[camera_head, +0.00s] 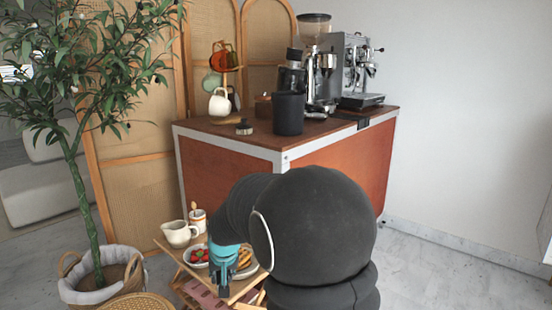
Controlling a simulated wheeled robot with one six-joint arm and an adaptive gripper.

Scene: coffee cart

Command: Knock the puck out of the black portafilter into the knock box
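A black cylindrical container (288,114), which may be the knock box, stands on the cart's wooden top near its front edge. I cannot make out a black portafilter for certain. A small dark object (244,127) lies on the cart top left of the container, too small to identify. My gripper (222,286), with teal and dark parts, is low in front of the cart, over or beside a small side table, well apart from the container. My dark arm hides part of it, and its fingers are too small to read.
The cart (232,156) carries a grinder (314,65) and an espresso machine (357,75) at the back. A mug (220,102) stands left. The side table (172,250) holds a cream pitcher (180,233), strawberries and cookies. A potted tree (85,200) stands left. The right floor is clear.

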